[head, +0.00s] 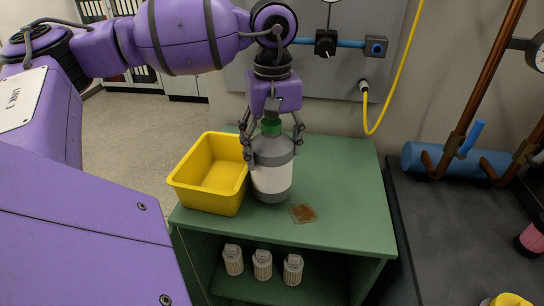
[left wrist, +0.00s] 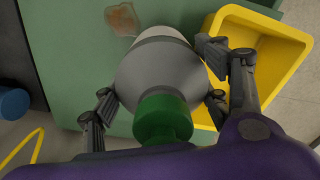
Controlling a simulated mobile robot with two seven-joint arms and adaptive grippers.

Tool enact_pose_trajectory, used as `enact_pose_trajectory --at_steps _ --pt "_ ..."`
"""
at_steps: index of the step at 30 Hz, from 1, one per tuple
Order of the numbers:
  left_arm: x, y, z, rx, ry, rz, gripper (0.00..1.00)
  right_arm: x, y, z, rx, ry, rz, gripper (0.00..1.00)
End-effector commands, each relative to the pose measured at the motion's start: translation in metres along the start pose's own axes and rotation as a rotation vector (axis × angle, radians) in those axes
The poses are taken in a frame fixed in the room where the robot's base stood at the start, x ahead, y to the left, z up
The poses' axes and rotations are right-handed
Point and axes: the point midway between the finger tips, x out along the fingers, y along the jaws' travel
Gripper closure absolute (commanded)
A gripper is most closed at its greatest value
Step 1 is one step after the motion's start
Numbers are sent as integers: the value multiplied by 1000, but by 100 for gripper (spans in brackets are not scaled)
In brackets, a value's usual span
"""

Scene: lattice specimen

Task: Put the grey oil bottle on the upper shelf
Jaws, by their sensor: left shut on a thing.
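The grey oil bottle (head: 272,170) has a green cap and a pale label band, and is upright at the green shelf unit's top. My left gripper (head: 272,140) comes from above and is shut on the bottle, with fingers on both sides of its upper body. In the left wrist view the bottle (left wrist: 160,75) and its green cap sit between the fingers. The upper shelf (head: 345,185) is the green top surface; I cannot tell whether the bottle's base touches it. My right gripper is not in view.
A yellow bin (head: 205,205) stands just left of the bottle. A brown stain (head: 303,213) lies on the green top in front. Several white filters (head: 263,265) stand on the lower shelf. The right part of the top is clear. A yellow hose (head: 385,105) hangs behind.

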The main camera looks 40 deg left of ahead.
Motion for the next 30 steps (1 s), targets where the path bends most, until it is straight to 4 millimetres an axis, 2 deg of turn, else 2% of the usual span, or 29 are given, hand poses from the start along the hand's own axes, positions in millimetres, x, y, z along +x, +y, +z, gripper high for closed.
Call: enact_pose_trajectory --at_steps 3,6,17,18,22,30 --pt "17 0 1 1 -1 0 94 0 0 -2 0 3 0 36" --pt "25 0 1 1 -1 0 94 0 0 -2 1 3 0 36" --pt "29 0 1 1 -1 1 94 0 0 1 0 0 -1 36" --pt "31 -1 2 1 -3 -2 30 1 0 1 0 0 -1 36" --pt "30 -1 2 1 -2 -1 13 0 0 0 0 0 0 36" --pt "30 -1 2 1 -2 -1 13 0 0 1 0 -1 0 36"
